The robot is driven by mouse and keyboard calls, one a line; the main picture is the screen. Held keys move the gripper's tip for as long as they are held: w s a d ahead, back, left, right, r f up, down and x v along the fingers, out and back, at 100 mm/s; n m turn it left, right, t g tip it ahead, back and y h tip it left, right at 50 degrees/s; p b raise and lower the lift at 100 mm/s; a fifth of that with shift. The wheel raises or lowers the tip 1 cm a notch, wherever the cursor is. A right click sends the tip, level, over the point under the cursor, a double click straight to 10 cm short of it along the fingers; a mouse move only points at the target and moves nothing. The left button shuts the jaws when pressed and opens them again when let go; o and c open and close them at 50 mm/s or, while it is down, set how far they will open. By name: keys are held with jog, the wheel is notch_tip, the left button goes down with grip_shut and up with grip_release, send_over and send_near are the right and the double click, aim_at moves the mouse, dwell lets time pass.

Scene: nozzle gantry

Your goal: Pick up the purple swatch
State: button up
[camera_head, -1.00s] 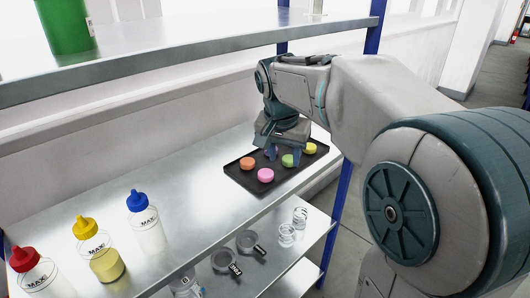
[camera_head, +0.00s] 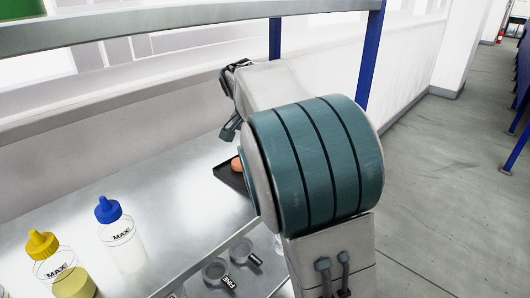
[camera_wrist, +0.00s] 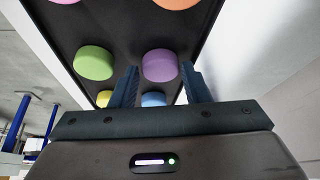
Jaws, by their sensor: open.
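The purple swatch (camera_wrist: 160,65) is a round disc on the black tray (camera_wrist: 126,22) in the wrist view. My gripper (camera_wrist: 159,72) is open, with one fingertip to the left of the purple swatch and one to the right. I cannot tell whether the fingers touch it. In the head view my arm hides most of the tray (camera_head: 226,178), and the purple swatch is not visible there.
Near the purple swatch lie a green swatch (camera_wrist: 94,63), a blue one (camera_wrist: 153,99), a yellow one (camera_wrist: 104,98) and an orange one (camera_wrist: 177,3). Yellow-capped (camera_head: 62,265) and blue-capped (camera_head: 122,240) bottles stand left on the metal shelf. An upper shelf (camera_head: 150,22) runs above.

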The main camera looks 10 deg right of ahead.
jog(key=shift+w+f, duration=0.1)
jog(key=shift+f, duration=0.15)
jog(key=c, duration=0.6)
jog(key=shift+r, duration=0.2)
